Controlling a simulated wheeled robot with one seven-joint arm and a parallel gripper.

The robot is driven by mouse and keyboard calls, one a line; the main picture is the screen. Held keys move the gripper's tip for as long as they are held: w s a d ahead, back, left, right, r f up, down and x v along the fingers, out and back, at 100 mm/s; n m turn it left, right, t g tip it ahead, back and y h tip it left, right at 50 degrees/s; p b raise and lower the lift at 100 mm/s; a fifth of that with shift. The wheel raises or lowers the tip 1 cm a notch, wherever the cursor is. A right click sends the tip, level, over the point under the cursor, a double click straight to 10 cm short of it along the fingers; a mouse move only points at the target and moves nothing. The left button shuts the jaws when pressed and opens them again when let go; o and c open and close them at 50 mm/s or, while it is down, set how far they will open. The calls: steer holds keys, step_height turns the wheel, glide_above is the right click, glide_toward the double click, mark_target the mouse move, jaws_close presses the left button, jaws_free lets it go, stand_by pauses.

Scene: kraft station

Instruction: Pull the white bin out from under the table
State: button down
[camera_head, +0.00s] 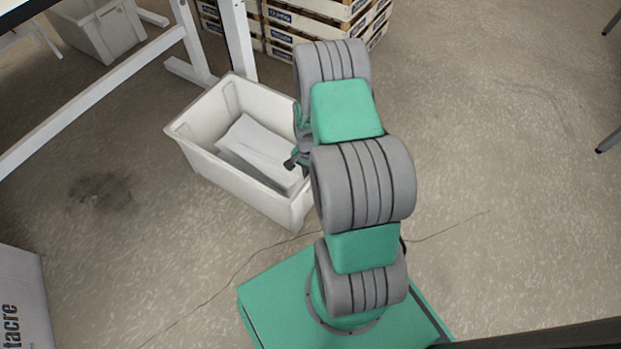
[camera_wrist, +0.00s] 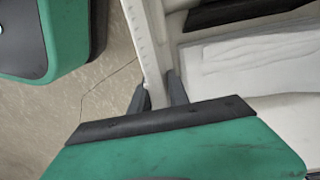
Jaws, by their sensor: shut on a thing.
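The white bin (camera_head: 250,196) stands on the floor in front of the table's metal legs, with white flat pieces inside it. In the head view its right part is hidden behind my arm. My gripper (camera_head: 292,160) is at the bin's right side, partly hidden by my arm. In the wrist view my gripper (camera_wrist: 160,92) has one dark finger on each side of the bin's white rim (camera_wrist: 143,42) and is shut on it. The bin's inside with the white pieces (camera_wrist: 255,62) shows to the right of the fingers.
The white table frame (camera_head: 95,98) is at the upper left, with another pale bin (camera_head: 100,32) behind it. Stacked wooden crates (camera_head: 315,22) stand at the back. A box with lettering (camera_head: 22,300) is at the lower left. Floor to the right (camera_head: 500,190) is clear.

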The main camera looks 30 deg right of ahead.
steer(key=shift+s+d, duration=0.15)
steer(key=shift+s, duration=0.3)
steer(key=c, duration=1.2)
jaws_free()
steer(key=shift+w, duration=0.15)
steer(key=shift+o, duration=0.2)
step_height(320, 180, up, 8)
steer(key=p, duration=0.3)
steer(key=shift+w+f, duration=0.1)
steer(key=shift+w, duration=0.05)
